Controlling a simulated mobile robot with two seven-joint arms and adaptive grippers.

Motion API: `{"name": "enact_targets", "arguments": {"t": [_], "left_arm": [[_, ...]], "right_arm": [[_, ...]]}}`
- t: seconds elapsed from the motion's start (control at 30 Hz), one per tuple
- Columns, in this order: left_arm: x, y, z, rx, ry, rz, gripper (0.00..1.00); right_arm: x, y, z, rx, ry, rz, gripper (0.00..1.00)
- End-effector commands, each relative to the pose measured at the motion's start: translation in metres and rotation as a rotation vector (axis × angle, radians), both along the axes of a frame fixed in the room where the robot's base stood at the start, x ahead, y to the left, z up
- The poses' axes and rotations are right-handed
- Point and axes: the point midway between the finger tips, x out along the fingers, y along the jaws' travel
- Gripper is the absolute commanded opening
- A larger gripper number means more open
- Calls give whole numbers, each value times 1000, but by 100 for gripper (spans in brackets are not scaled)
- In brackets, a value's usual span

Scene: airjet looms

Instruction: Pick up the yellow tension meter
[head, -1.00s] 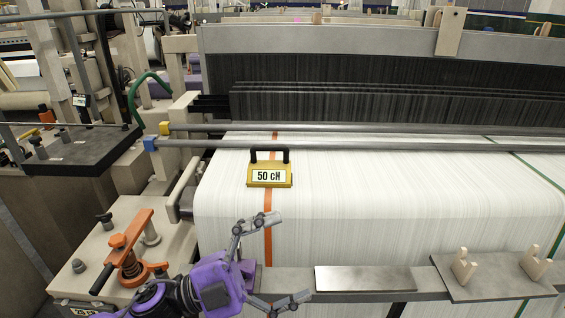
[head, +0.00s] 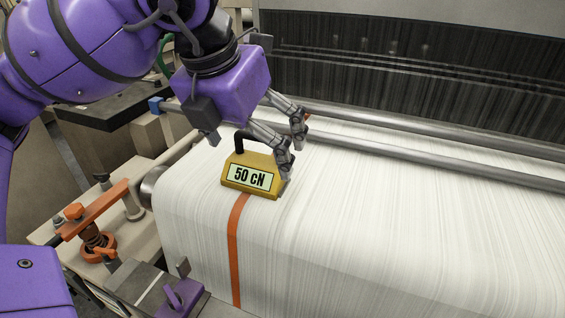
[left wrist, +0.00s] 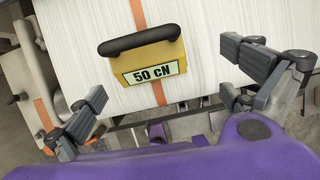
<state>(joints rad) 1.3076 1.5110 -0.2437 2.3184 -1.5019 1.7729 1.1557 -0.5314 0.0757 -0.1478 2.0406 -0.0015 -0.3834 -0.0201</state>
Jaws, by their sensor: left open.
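The yellow tension meter (head: 250,176) stands on the white cloth, over an orange stripe. Its face reads 50 cN, and a black handle rises from its top. My left gripper (head: 294,158) is open and empty. In the head view its fingers reach down above the cloth and cover part of the meter's right edge. In the left wrist view the meter (left wrist: 152,62) lies ahead of the two spread fingers, between them across the picture. No contact shows, and the exact gap is unclear. My right gripper is out of view.
Steel bars (head: 420,160) cross the loom behind the meter. An orange lever (head: 92,210) stands on the machine frame at the left, with a purple part (head: 180,298) at the front. The cloth (head: 400,240) to the right is clear.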

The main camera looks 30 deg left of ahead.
Motion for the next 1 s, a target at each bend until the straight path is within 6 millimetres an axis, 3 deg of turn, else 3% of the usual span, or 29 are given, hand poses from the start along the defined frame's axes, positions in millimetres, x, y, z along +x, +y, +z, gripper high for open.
{"name": "enact_targets", "arguments": {"t": [0.17,0.43,0.7,1.0], "left_arm": [[5,15,8,51,-42,47,100],[16,15,-21,49,-38,45,100],[31,15,-55,47,-39,44,100],[33,15,-60,47,-41,43,100]], "right_arm": [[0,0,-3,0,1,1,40],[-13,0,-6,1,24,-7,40],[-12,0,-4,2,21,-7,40],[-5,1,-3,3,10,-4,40]]}}
